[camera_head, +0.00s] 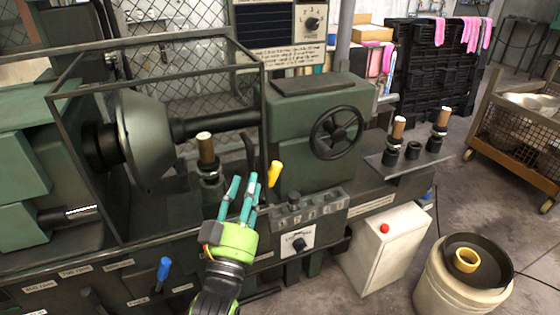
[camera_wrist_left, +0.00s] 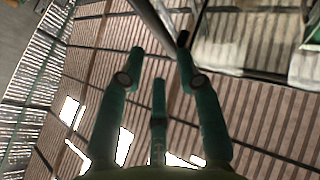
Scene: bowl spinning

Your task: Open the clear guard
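The clear guard (camera_head: 155,80) is a dark-framed box with see-through panels, standing down around a large grey-green bowl (camera_head: 147,138) on the lathe. A yellow handle (camera_head: 274,173) sticks up by the guard's lower right front corner; I cannot tell how it is fixed. My left gripper (camera_head: 243,188) has teal fingers, spread and empty, pointing up just left of the handle. They look apart from it, though depth is hard to judge. In the left wrist view the fingers (camera_wrist_left: 160,62) are spread with nothing between them. My right gripper is out of view.
A handwheel (camera_head: 336,132) and a control panel (camera_head: 297,240) lie right of the guard. A blue-knobbed lever (camera_head: 163,268) stands at the front. Wooden-handled tools (camera_head: 397,135) stand on the right ledge. A white box with a red button (camera_head: 385,245) and a bucket (camera_head: 450,285) stand on the floor.

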